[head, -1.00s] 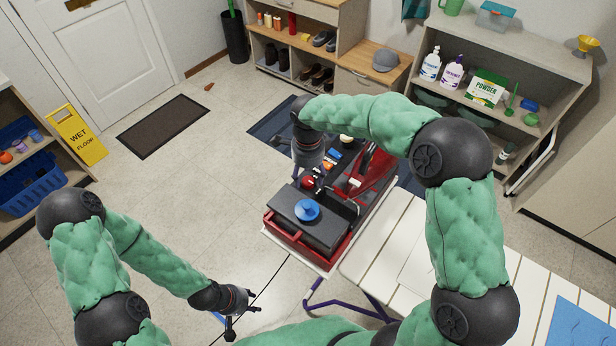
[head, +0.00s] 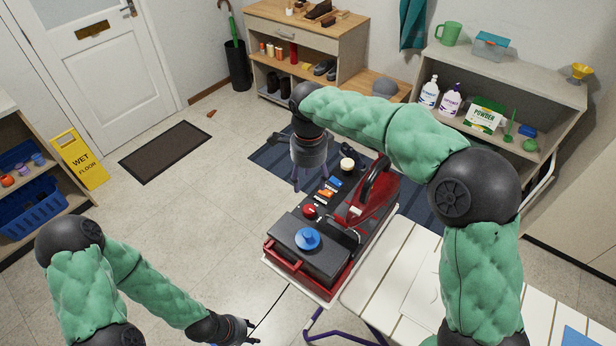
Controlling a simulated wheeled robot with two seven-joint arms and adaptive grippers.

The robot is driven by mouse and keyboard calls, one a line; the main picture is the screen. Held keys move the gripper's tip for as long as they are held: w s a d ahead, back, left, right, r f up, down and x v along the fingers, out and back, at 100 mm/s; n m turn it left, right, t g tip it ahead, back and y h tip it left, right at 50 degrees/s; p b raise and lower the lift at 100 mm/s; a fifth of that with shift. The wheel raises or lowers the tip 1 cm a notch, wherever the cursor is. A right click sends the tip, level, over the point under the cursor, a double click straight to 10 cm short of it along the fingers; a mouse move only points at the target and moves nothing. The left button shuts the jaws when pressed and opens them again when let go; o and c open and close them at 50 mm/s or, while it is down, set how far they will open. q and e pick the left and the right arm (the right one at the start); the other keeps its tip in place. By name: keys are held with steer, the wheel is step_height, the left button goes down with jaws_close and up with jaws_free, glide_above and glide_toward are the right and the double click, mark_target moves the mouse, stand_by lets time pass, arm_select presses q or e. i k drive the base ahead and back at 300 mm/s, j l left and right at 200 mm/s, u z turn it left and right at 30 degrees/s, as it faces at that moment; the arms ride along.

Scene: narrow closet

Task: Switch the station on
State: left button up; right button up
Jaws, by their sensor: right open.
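The ironing station (head: 300,250) is a dark unit with a red base, standing on the end of the ironing board. It has a blue round cap (head: 307,239) on top. Behind the cap are a red round control (head: 309,211), small orange and blue parts (head: 328,189) and a pale knob (head: 346,164). A red iron (head: 375,192) rests on its right side. My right gripper (head: 296,186) is open and empty, pointing down beside the station's far left edge, apart from the controls. My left gripper (head: 251,333) is low at the picture's bottom, away from the station; its jaws are unclear.
The white slatted ironing board (head: 385,265) extends to the lower right. A striped rug (head: 275,158) lies behind the station. A yellow wet-floor sign (head: 79,160) and a dark doormat (head: 165,151) are at left. The floor left of the station is clear.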

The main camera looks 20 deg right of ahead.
mark_target(326, 194)
steer(key=k, duration=1)
